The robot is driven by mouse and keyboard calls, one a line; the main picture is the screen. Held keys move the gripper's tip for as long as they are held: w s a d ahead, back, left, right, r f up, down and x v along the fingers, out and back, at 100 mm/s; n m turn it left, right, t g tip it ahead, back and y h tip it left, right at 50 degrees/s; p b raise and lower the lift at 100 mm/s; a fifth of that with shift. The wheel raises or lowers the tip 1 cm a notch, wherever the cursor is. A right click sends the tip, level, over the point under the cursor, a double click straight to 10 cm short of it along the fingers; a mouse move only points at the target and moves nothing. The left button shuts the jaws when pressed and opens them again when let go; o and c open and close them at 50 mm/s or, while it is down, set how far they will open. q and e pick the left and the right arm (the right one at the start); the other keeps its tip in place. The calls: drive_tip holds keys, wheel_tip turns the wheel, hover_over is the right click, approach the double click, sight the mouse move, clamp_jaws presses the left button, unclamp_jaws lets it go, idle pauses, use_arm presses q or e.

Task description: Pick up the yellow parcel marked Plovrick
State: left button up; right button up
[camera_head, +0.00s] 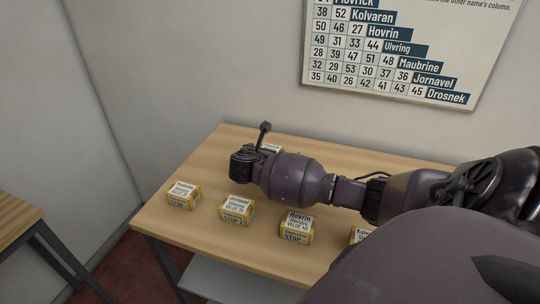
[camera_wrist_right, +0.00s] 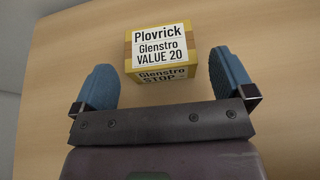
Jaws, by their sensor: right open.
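The yellow parcel marked Plovrick (camera_wrist_right: 160,68) lies on the wooden counter in the right wrist view. Its white label reads Plovrick, Glenstro, VALUE 20, and its near face reads Glenstro STOP with the number hidden. My right gripper (camera_wrist_right: 161,82) is open, with one blue finger on each side of the parcel's near part in the picture. Gaps show on both sides, and nothing is held. In the head view a partly hidden parcel (camera_head: 272,148) shows behind my right wrist; its name is unreadable. My left gripper is not in view.
On the counter (camera_head: 190,238), several other yellow parcels stand in a front row: one at the left (camera_head: 184,195), Jornavel (camera_head: 236,209), Hovrin (camera_head: 297,229), and one partly hidden (camera_head: 358,234) by my arm. A number chart (camera_head: 400,50) hangs on the wall.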

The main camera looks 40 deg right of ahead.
drive_tip(key=shift+x, duration=1.8)
drive_tip(key=shift+a, duration=0.1)
drive_tip(key=c, duration=0.8)
